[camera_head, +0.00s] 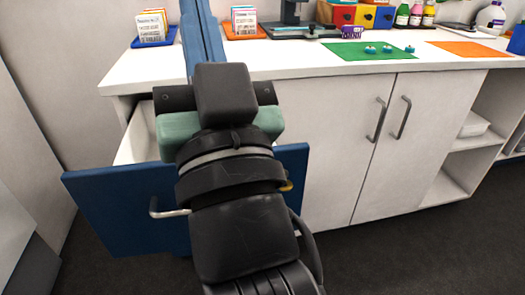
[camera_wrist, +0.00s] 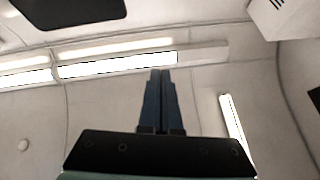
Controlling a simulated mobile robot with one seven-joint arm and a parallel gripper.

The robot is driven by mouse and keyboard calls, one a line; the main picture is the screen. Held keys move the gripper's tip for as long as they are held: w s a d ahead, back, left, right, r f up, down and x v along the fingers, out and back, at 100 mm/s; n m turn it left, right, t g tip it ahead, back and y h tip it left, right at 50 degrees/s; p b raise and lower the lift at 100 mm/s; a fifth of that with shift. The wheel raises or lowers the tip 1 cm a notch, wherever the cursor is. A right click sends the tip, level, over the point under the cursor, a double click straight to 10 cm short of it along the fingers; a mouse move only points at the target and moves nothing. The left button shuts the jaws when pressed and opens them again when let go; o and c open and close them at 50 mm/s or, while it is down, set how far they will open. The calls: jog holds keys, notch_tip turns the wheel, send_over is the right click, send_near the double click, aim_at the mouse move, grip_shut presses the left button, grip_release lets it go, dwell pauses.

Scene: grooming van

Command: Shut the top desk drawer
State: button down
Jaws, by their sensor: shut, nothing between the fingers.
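The top desk drawer (camera_head: 105,205) has a blue front with a metal bar handle (camera_head: 165,212). It stands pulled out from the white desk (camera_head: 330,150) at the left, and part of its pale inside (camera_head: 135,135) shows. My dark arm and wrist are in front of the drawer and hide its middle. My gripper (camera_head: 197,15) has blue fingers that point up past the desk's edge. In the wrist view the gripper (camera_wrist: 160,75) is shut and empty, pointing at the ceiling. The drawer is out of the wrist view. I cannot tell whether my arm touches the drawer front.
Card holders (camera_head: 152,30) (camera_head: 246,22), a green mat (camera_head: 368,50) with small teal items, an orange mat (camera_head: 470,48) and bottles (camera_head: 402,14) are on the desktop. Closed cupboard doors (camera_head: 345,140) are right of the drawer. Dark floor (camera_head: 400,255) is clear at the lower right.

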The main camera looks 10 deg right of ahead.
jog(key=w+d+f+m+g+p, duration=0.1)
jog(key=d+f+m+g+p, duration=0.2)
jog(key=f, duration=0.8)
jog(key=d+f+m+g, duration=0.2)
jog(key=f+m, duration=0.2)
jog(key=f, duration=0.6)
jog(key=s+d+f+m+g+h+p, duration=0.1)
jog(key=s+d+f+m, duration=0.1)
jog(key=s+f+m, duration=0.4)
jog(key=s+d+f+m+g+h+p, duration=0.1)
jog(key=s+d+f+m, duration=0.25)
jog(key=f, duration=0.45)
jog(key=w+a+p, duration=0.1)
jog(key=w+p, duration=0.1)
jog(key=w, duration=1.2)
jog(key=shift+r+m, duration=0.2)
jog(key=shift+m, duration=0.25)
jog(key=shift+w, duration=0.1)
